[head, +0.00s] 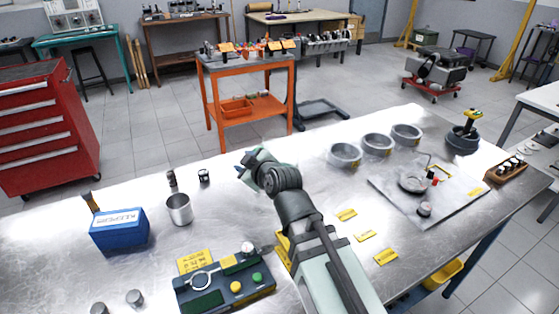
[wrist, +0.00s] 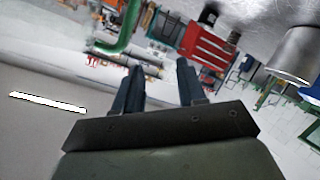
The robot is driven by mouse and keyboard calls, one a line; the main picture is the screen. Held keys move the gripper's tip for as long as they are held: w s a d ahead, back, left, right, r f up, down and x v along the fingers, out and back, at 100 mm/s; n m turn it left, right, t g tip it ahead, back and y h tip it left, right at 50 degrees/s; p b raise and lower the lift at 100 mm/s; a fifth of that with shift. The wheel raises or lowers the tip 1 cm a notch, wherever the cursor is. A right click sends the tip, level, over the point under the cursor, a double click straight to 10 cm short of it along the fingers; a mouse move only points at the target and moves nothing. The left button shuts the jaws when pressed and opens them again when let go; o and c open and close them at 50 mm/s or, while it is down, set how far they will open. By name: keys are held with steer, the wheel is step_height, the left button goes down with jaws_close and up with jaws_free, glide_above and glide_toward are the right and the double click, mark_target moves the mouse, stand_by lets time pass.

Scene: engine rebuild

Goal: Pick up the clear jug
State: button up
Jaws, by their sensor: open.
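I see no plainly clear jug. A silver-grey, open-topped cup (head: 179,210) stands upright on the metal bench, left of my gripper; I cannot tell whether it is the jug. A similar grey cylinder (wrist: 291,55) shows at the upper right of the wrist view. My gripper (head: 245,170) is above the far part of the bench, partly hidden by my arm. In the wrist view my gripper (wrist: 159,68) has its two dark fingers apart with nothing between them.
The metal bench (head: 130,285) carries a blue box (head: 119,230) at left, a control box with buttons (head: 226,285) in front, several metal rings (head: 345,155) and a grey plate with parts (head: 440,210) at right. An orange cart (head: 247,98) stands beyond.

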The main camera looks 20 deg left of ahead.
steer(key=w+d+f+m, duration=0.1)
steer(key=m, duration=0.1)
steer(key=w+d+f+m+h, duration=0.1)
steer(key=f+m, duration=0.1)
steer(key=m, duration=0.1)
steer(key=w+d+f+m, duration=0.1)
steer(key=f+m, duration=0.1)
steer(key=shift+m+t, duration=0.3)
steer(key=shift+x, duration=3.7)
steer(key=shift+d, duration=0.1)
steer(key=shift+c, duration=0.4)
jaws_close()
